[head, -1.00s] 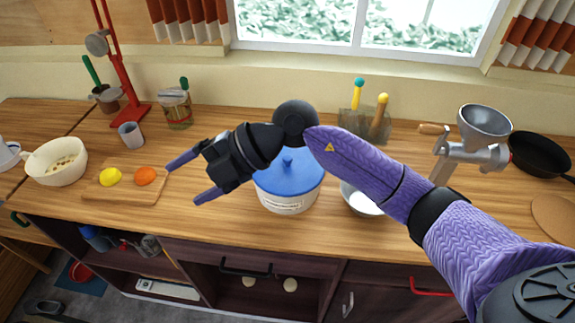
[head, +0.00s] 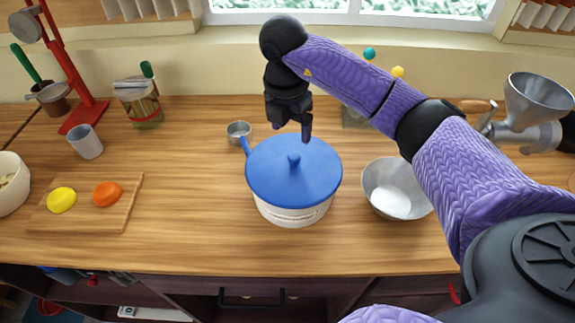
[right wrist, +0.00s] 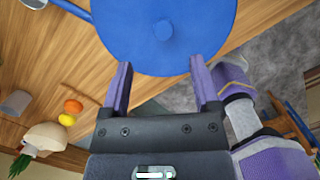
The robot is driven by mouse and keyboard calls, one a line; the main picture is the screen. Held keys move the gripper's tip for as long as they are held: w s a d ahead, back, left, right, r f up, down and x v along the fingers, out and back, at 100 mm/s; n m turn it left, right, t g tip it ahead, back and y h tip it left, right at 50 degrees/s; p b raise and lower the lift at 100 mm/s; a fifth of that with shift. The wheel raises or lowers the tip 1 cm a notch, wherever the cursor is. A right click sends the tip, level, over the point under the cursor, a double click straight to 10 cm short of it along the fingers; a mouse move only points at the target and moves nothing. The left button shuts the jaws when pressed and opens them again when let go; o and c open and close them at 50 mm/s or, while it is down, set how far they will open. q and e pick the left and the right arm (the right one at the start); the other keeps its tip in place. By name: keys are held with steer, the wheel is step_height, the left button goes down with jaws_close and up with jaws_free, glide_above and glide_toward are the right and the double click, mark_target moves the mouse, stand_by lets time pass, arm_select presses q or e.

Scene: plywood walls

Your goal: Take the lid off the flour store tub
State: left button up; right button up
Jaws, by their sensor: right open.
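The flour tub (head: 292,215) is a white round tub with a label, standing on the wooden counter. Its blue lid (head: 270,178) sits on top, with a blue knob (head: 294,160) in the middle. The lid (right wrist: 125,30) and knob (right wrist: 163,30) also show in the right wrist view, ahead of the fingers. My right gripper (head: 290,128) points down above the far edge of the lid, behind the knob. In the right wrist view its fingers (right wrist: 160,68) are apart with nothing between them. My left gripper does not show.
A metal bowl (head: 398,188) stands close to the right of the tub. A cutting board (head: 82,216) with yellow and orange pieces is further left. A metal grinder (head: 535,110) stands at the right. Counter between board and tub is clear.

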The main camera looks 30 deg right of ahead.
mark_target(294, 156)
steer(key=f, duration=0.7)
steer(key=shift+d+f, duration=0.3)
steer(key=shift+d, duration=0.1)
